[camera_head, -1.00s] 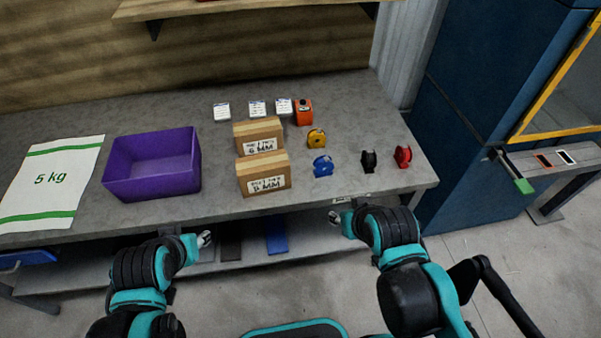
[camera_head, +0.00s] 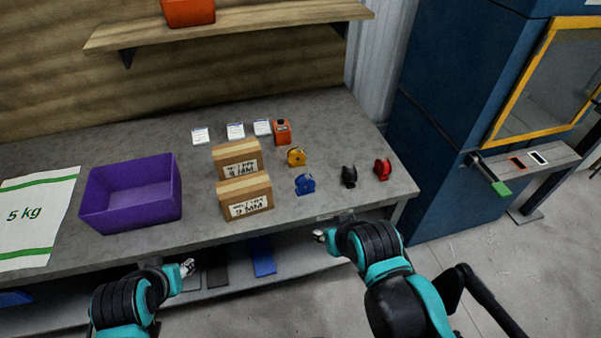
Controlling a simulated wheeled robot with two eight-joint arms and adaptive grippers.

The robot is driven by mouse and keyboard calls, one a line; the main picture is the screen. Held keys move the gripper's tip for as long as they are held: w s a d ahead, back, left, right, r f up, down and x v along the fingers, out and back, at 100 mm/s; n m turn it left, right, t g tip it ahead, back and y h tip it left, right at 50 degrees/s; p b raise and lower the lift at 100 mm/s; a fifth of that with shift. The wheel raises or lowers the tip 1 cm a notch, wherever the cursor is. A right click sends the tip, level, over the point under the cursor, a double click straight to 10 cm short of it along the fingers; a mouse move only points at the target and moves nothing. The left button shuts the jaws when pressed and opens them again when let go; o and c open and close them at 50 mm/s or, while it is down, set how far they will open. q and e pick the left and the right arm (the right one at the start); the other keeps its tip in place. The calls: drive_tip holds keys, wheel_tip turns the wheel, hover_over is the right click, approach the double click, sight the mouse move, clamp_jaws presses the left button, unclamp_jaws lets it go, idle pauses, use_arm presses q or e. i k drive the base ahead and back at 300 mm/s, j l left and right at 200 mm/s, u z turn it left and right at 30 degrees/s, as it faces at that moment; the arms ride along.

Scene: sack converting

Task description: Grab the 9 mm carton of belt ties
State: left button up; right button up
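Two brown cartons stand one behind the other on the grey workbench. The front carton (camera_head: 246,197) has a white label that reads 9 MM. The back carton (camera_head: 237,159) has a similar label, partly covered by the front one; it looks like 6 MM, but is hard to read. My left gripper (camera_head: 187,267) is below the bench's front edge, left of the cartons. My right gripper (camera_head: 320,236) is just in front of the bench edge, to the right of the cartons. Both are apart from the cartons and hold nothing visible. Their finger gaps are too small to judge.
A purple bin (camera_head: 130,208) and a 5 kg sack (camera_head: 35,215) lie left of the cartons. Tape reels, blue (camera_head: 305,184), yellow (camera_head: 296,157), black (camera_head: 349,177) and red (camera_head: 382,169), stand to the right. An orange device (camera_head: 281,132) and white cards stand behind.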

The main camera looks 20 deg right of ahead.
sight(250, 194)
drive_tip(key=i+j+u, duration=0.15)
drive_tip(key=j, duration=0.3)
drive_tip(key=j+u, duration=0.1)
drive_tip(key=j, duration=0.35)
drive_tip(key=i+j+u, duration=0.15)
drive_tip(key=j, duration=0.3)
drive_tip(key=i+j+u, duration=0.1)
drive_tip(key=j, duration=0.35)
drive_tip(key=i+j+u, duration=0.15)
drive_tip(key=j, duration=0.25)
drive_tip(key=i+j+u, duration=0.1)
drive_tip(key=j, duration=0.3)
drive_tip(key=i+j+u, duration=0.15)
drive_tip(key=i+j, duration=0.15)
drive_tip(key=i+j+u, duration=0.1)
drive_tip(key=j, duration=0.35)
drive_tip(key=i+z, duration=0.1)
drive_tip(key=z, duration=2.65)
drive_tip(key=i+z, duration=0.15)
drive_tip(key=i+l+u, duration=0.5)
drive_tip(key=u, duration=0.15)
drive_tip(key=i+l, duration=0.05)
drive_tip(key=i, duration=0.05)
